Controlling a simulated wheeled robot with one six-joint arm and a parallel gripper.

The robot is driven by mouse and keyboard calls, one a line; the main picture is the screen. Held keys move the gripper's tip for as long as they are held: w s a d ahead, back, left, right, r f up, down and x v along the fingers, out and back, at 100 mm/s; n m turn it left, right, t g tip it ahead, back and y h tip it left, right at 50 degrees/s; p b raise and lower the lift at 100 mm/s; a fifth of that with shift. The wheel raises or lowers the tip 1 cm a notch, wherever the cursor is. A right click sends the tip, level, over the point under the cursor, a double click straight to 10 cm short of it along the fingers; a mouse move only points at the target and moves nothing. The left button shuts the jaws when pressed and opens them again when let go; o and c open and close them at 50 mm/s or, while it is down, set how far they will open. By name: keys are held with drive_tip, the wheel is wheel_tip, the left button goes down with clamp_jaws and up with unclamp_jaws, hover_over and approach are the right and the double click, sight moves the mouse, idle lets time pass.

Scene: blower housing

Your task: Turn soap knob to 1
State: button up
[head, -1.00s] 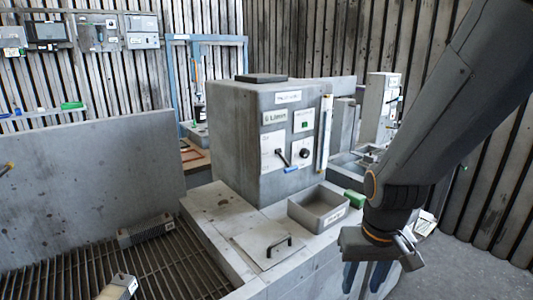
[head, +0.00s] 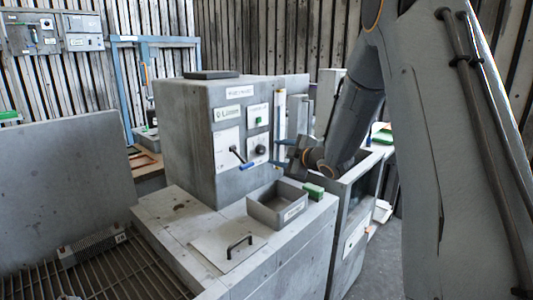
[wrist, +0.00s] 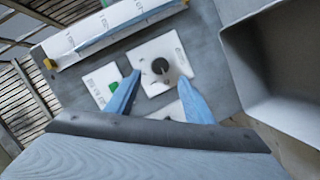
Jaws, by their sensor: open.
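A round black knob (head: 260,149) sits on a white plate on the front of the grey housing. I take it for the soap knob; its lettering is too small to read. In the wrist view the knob (wrist: 160,66) lies just beyond and between the blue fingertips, and its pointer setting cannot be made out. My gripper (head: 276,153) is open and empty, facing the panel from the right, close in front of the knob. In the wrist view my gripper (wrist: 159,78) has its fingers spread either side of the knob, with no contact visible.
A lever with a blue handle (head: 246,166) is left of the knob. A green switch (head: 259,121) is above it. A vertical gauge (head: 280,118) stands at the panel's right edge. An open grey tray (head: 277,210) and a green block (head: 314,190) sit below on the ledge.

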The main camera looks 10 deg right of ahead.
sight(263, 150)
drive_tip(key=p+x, duration=0.2)
drive_tip(key=x, duration=0.5)
drive_tip(key=shift+w+a, duration=0.2)
drive_tip(key=c, duration=1)
